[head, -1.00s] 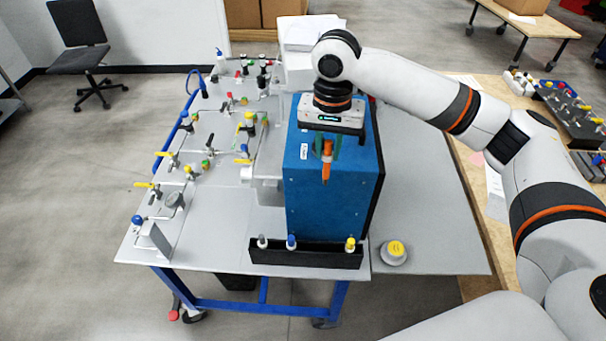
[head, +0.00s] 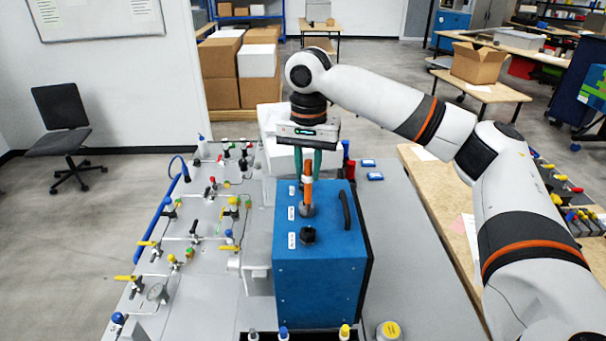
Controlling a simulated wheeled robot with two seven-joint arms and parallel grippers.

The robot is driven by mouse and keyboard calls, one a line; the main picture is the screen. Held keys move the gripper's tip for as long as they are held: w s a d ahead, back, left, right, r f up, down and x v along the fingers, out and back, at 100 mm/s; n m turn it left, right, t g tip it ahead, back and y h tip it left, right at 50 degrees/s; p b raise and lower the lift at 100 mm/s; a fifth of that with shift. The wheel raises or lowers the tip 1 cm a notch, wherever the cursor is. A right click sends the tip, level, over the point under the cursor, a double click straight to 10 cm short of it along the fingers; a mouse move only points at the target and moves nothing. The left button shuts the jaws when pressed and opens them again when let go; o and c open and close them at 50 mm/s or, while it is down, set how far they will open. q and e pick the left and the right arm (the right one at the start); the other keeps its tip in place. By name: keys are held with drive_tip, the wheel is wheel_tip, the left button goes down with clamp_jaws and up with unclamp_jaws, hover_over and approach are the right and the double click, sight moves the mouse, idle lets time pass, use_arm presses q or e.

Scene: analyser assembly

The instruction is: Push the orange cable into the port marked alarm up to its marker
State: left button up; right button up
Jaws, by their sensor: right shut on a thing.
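The orange cable (head: 308,190) is a short upright orange piece above the top of the blue analyser box (head: 318,275). My right gripper (head: 307,164), with green fingers, is shut on its upper part. The cable's lower end meets a dark round port (head: 306,210) on the box top; I cannot tell how deep it sits, and no marker can be made out. A second dark port (head: 308,236) lies nearer and is empty. White labels (head: 291,213) stand left of the ports, too small to read. My left gripper is not in view.
A black handle (head: 346,210) stands on the box top, right of the ports. Valves and pipes (head: 195,235) fill the bench to the left. Blue-and-white small items (head: 375,176) lie behind the box. The grey bench (head: 415,285) right of the box is mostly clear.

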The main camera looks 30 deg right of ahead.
wheel_tip(320, 180, down, 2)
drive_tip(key=shift+s+d+f, duration=0.15)
drive_tip(key=shift+f, duration=1.35)
drive_tip(key=shift+f, duration=0.3)
wheel_tip(320, 180, down, 8)
drive_tip(key=b, duration=0.1)
drive_tip(key=o, duration=1)
idle(1.0)
